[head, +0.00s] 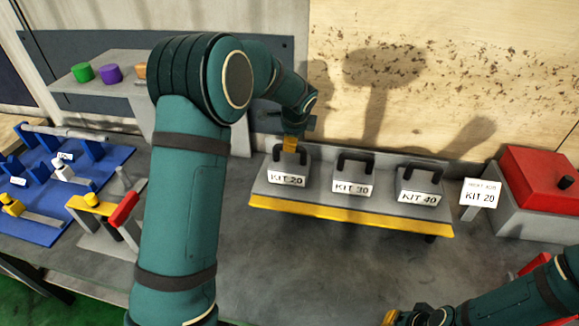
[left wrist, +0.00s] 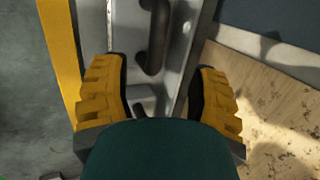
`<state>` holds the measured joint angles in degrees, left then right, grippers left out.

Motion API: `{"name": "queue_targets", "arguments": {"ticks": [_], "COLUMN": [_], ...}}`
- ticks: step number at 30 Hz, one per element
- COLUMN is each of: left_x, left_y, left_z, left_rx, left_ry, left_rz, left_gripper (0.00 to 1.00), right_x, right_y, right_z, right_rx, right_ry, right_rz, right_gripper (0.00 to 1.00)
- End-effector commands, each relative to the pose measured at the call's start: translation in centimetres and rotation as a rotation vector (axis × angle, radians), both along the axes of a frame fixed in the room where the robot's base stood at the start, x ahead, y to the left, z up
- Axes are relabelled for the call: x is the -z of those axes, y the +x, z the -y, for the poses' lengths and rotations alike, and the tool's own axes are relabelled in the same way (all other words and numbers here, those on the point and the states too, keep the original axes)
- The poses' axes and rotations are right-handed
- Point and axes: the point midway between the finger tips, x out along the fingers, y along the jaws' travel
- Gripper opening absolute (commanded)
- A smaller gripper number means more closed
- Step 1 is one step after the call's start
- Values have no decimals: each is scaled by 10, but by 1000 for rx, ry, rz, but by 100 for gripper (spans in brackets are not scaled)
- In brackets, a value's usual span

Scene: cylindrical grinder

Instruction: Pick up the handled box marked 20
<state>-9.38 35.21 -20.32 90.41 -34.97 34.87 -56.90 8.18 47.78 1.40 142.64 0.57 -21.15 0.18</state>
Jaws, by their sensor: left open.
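The grey handled box marked KIT 20 (head: 287,179) stands at the left end of a yellow-edged shelf (head: 345,212), its dark handle upright. Similar boxes marked KIT 30 (head: 353,182) and KIT 40 (head: 418,190) stand to its right. My left gripper (head: 290,145) points down just above the KIT 20 handle. In the left wrist view its yellow fingers (left wrist: 158,78) are apart, with nothing clasped. A dark handle (left wrist: 154,45) shows ahead of the gap; I cannot tell which box it belongs to. My right gripper (head: 400,316) is partly cut off at the bottom edge, its fingers unclear.
A sign reading KIT 20 (head: 480,193) stands right of the shelf, before a red-lidded box (head: 540,178). A blue fixture board (head: 55,190) is at left, with green (head: 82,72) and purple (head: 110,73) pieces on a raised shelf behind. Grey bench is clear before the boxes.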

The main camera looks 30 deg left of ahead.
Motion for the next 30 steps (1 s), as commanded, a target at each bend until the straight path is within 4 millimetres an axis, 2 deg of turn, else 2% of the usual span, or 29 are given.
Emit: {"name": "queue_targets", "arguments": {"ticks": [3, 11, 21, 30], "left_x": [19, 35, 76, 79], "left_y": [7, 13, 25, 27], "left_z": [-6, -10, -20, -21], "left_rx": [-1, 0, 0, 0], "left_ry": [1, 1, 1, 1], "left_rz": [-2, 0, 0, 2], "left_gripper": [60, 60, 60, 60], "right_x": [0, 0, -1, -1], "right_y": [0, 0, 0, 0], "right_z": [0, 0, 0, 0], "right_rx": [0, 0, -1, 0], "right_ry": [0, 0, 0, 0], "right_rz": [0, 0, 0, 0], "right_gripper": [0, 0, 0, 0]}}
